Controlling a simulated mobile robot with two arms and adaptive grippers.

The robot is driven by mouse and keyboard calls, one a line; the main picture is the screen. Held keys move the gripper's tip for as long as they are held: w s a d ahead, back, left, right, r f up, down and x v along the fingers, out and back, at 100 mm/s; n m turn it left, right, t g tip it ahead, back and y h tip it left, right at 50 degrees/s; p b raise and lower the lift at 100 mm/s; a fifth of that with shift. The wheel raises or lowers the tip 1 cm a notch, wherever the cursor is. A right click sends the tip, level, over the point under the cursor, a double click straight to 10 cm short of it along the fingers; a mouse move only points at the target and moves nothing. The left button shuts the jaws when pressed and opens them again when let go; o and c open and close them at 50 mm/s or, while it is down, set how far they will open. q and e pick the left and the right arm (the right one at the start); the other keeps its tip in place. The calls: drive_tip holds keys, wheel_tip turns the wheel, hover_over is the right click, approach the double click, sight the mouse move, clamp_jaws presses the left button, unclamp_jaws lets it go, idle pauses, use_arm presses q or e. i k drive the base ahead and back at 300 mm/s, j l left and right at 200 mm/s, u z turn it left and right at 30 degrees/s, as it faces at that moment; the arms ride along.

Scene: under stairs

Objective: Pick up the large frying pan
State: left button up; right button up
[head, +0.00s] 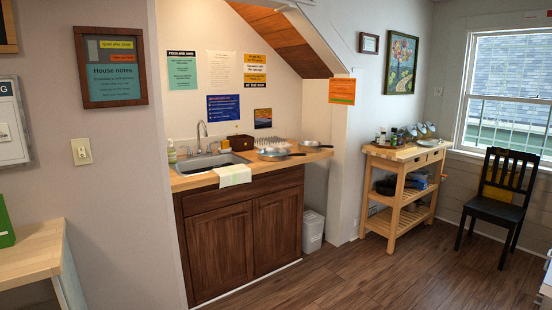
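Two frying pans lie on the wooden counter to the right of the sink. The nearer frying pan (272,154) looks a little bigger, with a dark handle pointing right. The other frying pan (310,144) sits further right near the counter's end, its dark handle also pointing right. I cannot tell for certain from here which is the large one. Neither of my grippers is in view, and nothing of my arms shows near the pans.
The counter (190,183) has a sink (210,164), a towel (235,175) over its front edge and a dish rack (272,142). A white bin (312,232) stands beside the cabinet. A wooden cart (397,153) and dark chair (496,205) stand right. The floor ahead is clear.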

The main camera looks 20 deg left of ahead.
sight(271, 154)
drive_tip(key=i+u, duration=0.15)
drive_tip(key=u, duration=0.4)
drive_tip(key=i+u, duration=0.25)
drive_tip(key=i, duration=0.3)
drive_tip(key=i+l+u, duration=0.25)
drive_tip(key=i, duration=0.3)
drive_tip(key=i+l+u, duration=0.2)
drive_tip(key=i, duration=0.3)
drive_tip(key=i+l, duration=0.35)
drive_tip(key=i, duration=0.25)
